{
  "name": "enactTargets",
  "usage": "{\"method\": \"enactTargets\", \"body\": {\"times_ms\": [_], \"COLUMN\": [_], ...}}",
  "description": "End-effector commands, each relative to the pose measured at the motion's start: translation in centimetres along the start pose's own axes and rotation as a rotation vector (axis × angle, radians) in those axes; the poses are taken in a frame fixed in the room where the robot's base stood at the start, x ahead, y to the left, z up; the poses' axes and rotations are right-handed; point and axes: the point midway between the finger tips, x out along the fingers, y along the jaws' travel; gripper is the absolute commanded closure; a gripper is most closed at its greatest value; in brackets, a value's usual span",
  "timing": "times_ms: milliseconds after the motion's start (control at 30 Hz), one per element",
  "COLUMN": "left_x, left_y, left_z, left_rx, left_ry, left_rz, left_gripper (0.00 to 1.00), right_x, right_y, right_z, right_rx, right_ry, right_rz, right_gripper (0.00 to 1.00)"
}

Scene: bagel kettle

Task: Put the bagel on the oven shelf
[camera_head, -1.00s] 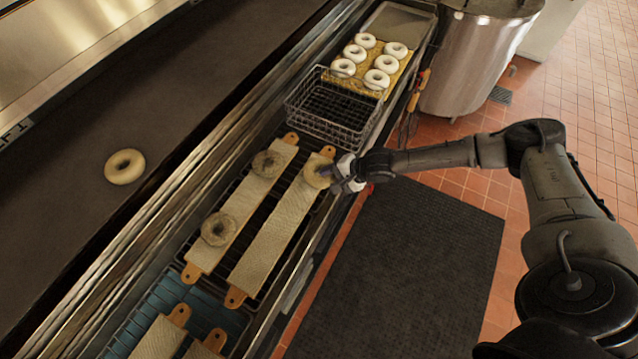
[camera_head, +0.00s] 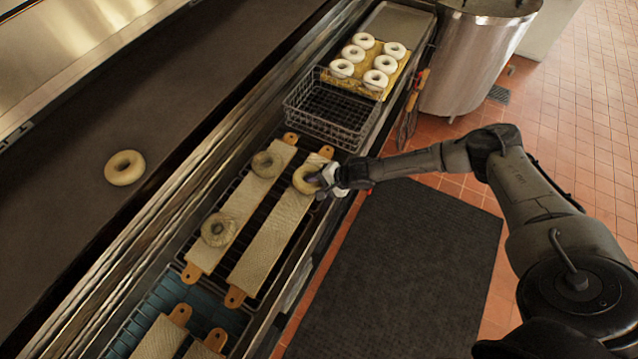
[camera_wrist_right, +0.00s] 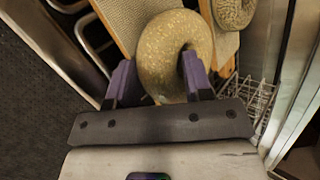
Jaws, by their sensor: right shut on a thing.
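My right gripper (camera_head: 324,181) is shut on a bagel (camera_head: 305,178) near the far end of the right-hand long board (camera_head: 268,244). In the right wrist view the bagel (camera_wrist_right: 170,58) sits between the purple fingers (camera_wrist_right: 158,80), one finger passing into its hole. Whether it is clear of the board I cannot tell. Two seeded bagels, one far (camera_head: 266,164) and one near (camera_head: 218,229), lie on the left-hand board (camera_head: 237,222). A pale bagel (camera_head: 125,167) lies on the dark oven shelf (camera_head: 190,85) at left. My left gripper is not in view.
A wire basket (camera_head: 330,113) stands behind the boards, with a tray of several white bagels (camera_head: 375,66) beyond it. A metal kettle (camera_head: 468,60) is at the back right. The shelf is bare around its one bagel.

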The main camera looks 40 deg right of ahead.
Motion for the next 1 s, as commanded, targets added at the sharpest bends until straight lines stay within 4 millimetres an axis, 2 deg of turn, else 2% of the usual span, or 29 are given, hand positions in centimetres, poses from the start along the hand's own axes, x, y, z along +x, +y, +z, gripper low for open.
{"method": "enactTargets", "body": {"times_ms": [33,300,533,700,1000], "left_x": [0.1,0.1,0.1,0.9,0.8], "left_y": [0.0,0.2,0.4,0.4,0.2], "left_z": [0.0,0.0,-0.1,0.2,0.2], "left_rx": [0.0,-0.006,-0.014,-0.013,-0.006], "left_ry": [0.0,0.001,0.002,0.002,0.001], "left_rz": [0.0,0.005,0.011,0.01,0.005], "left_gripper": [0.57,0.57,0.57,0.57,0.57], "right_x": [0.1,0.1,0.1,0.3,-5.7], "right_y": [0.5,0.4,0.3,0.7,0.8], "right_z": [-0.2,-0.1,-0.1,-0.4,-0.1], "right_rx": [0.004,0.003,0.003,0.002,0.004], "right_ry": [0.005,0.004,0.004,0.005,0.005], "right_rz": [0.01,0.008,0.006,0.006,0.008], "right_gripper": [0.51,0.27,0.27,0.27,0.27]}}
